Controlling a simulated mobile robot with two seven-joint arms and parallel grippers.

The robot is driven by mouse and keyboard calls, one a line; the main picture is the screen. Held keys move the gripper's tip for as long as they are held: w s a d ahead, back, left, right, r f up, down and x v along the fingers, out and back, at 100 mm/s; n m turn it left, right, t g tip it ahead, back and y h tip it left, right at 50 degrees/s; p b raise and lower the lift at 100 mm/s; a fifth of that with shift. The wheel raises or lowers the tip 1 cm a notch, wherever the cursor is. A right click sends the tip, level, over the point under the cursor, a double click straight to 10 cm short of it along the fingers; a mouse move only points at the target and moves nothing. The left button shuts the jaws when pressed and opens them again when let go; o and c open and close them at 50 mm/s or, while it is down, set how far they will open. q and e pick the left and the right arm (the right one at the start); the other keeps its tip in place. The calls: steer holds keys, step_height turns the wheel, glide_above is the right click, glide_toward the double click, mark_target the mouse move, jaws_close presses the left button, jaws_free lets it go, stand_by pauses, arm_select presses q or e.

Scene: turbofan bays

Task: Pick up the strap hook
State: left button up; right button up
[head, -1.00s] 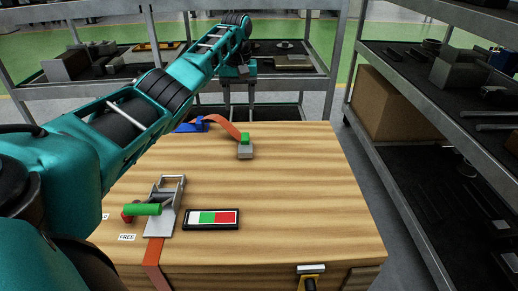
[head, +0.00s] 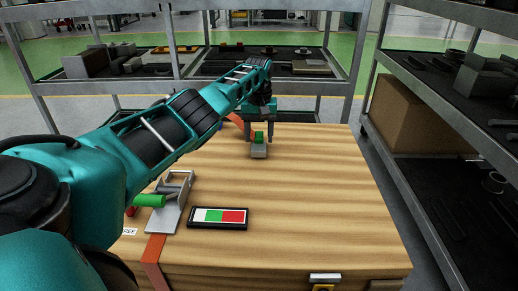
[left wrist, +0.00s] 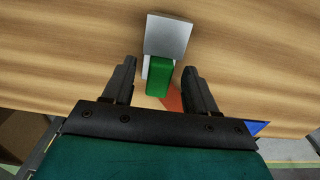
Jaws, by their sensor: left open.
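The strap hook is a grey block with a green grip on an orange strap. In the head view the strap hook (head: 259,150) lies on the wooden crate top, toward its far side. It also shows in the left wrist view (left wrist: 166,38), with its green part between the fingers and its grey plate beyond the fingertips. My left gripper (head: 260,140) is open, one finger on each side of the green part, with gaps visible on both sides in the left wrist view (left wrist: 158,72). It holds nothing. My right gripper is not in view.
A ratchet buckle with a green handle (head: 149,200) sits on the crate top (head: 320,200) at the left front, with an orange strap (head: 153,262) below it. A white, green and red indicator (head: 218,217) lies beside it. Shelves (head: 440,90) stand at right and behind.

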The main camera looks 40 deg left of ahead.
arm_select(q)
steer(key=shift+f, duration=0.95)
jaws_close()
